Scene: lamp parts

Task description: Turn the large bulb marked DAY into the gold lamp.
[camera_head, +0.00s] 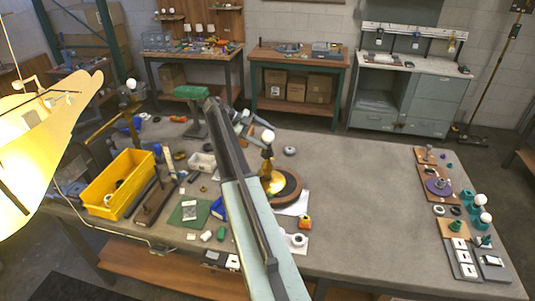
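The gold lamp (269,180) stands on a round brown base near the middle of the bench, just right of my arm. A white bulb (268,136) shows at the top of the lamp. I cannot read DAY on it, and whether it is seated or held just above the lamp cannot be told. My arm rises from the bottom centre and bends at its top. Beyond the bend, grey parts that look like my gripper (254,132) reach down right to beside the white bulb. The fingers are too small and partly hidden to tell whether they grip it.
A yellow bin (121,184) and small parts crowd the bench's left. A green-topped stand (191,93) is at the back. At right are boards with fittings and white bulbs (480,200), markings unreadable. A glowing shade (40,135) fills the left foreground. The bench's centre right is clear.

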